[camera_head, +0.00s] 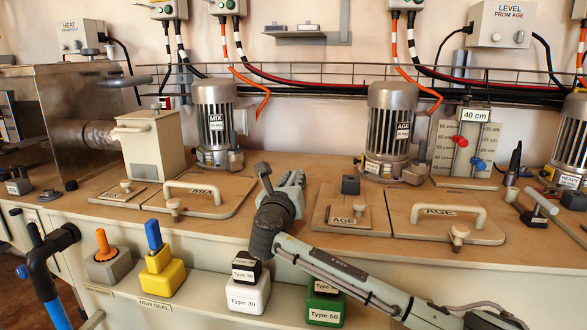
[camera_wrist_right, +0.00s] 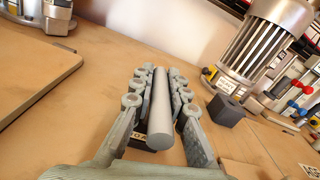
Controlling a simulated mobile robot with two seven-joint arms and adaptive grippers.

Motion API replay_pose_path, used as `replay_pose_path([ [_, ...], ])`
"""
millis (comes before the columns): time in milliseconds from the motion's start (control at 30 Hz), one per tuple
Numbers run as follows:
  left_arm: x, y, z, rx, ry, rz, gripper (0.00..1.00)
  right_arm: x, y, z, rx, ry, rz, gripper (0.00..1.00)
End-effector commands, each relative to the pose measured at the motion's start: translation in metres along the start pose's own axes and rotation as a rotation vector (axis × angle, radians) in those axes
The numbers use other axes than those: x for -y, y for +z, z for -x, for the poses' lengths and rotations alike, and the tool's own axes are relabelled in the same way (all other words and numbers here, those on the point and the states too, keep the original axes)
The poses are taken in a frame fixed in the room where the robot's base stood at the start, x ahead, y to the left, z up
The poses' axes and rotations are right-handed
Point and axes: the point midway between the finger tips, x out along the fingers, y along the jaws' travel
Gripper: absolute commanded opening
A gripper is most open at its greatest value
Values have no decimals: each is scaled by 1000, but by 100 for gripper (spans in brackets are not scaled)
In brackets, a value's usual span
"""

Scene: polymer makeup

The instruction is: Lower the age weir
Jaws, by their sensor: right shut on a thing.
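My right gripper (camera_head: 290,187) is low over the bench between the MIX and AGE lids. In the right wrist view my right gripper (camera_wrist_right: 160,95) is shut on a smooth grey round bar (camera_wrist_right: 160,115), which lies lengthwise between its two fingers. A small label under the bar is mostly hidden. In the head view the fingers hide the bar. At the right a grey T-shaped handle (camera_head: 541,201) stands by the AGE lid, apart from the gripper. A level gauge (camera_head: 475,115) reads 40 cm. My left gripper is not in view.
The MIX lid (camera_head: 190,187) and AGE lid (camera_head: 405,208) have raised handles. A black block (camera_head: 350,185) stands right of the gripper. Motors (camera_head: 388,120) stand behind. White (camera_head: 248,295) and green (camera_head: 325,310) boxes sit at the front.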

Motion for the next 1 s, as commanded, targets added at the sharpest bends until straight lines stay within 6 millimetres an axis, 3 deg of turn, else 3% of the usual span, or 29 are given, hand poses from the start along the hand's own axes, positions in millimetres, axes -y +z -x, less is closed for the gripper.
replay_pose_path([
  [33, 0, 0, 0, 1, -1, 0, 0, -2, -8, 2, -11, 2, 3, 0],
  [233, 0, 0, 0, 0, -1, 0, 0, -2, -9, 2, -14, 2, 4, 0],
  [267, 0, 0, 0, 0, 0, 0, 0, -2, -10, 2, -15, 3, 4, 16],
  [433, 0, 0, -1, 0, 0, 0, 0, -2, -8, 1, -11, 2, 4, 36],
  [767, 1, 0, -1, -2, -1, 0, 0, -1, -5, 4, -7, 1, 2, 36],
  [1000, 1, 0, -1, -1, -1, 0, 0, -2, -4, 41, -6, 4, 1, 36],
])
